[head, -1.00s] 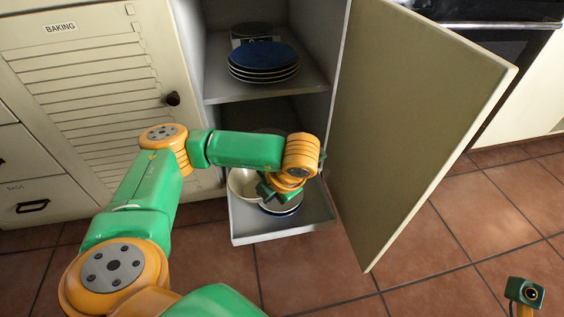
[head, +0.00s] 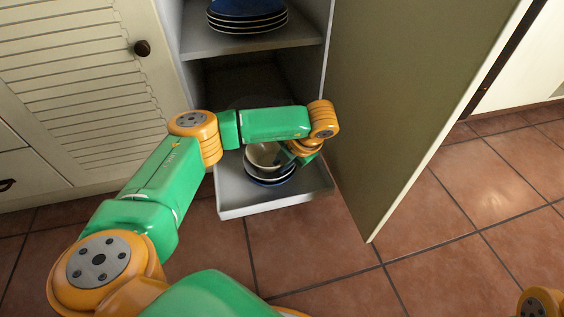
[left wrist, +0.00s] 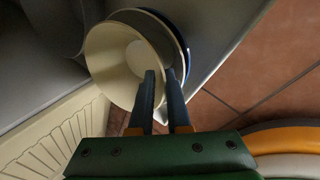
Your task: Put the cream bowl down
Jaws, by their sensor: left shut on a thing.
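The cream bowl (head: 262,156) is in the lower part of the open cupboard, over a small stack of blue-rimmed dishes (head: 270,180). My left gripper (head: 296,152) is shut on the right side of its rim. In the left wrist view the two fingers (left wrist: 162,82) pinch the wall of the cream bowl (left wrist: 112,65), which opens toward the camera. Another pale rim and a blue edge show close behind it. I cannot tell whether the bowl touches the stack. My right gripper is out of view.
The lower shelf (head: 232,203) has bare room at the front and left of the stack. Above it, an upper shelf (head: 300,40) holds blue plates (head: 248,22). The open cupboard door (head: 410,110) stands close on the right. A louvred door (head: 75,90) is on the left.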

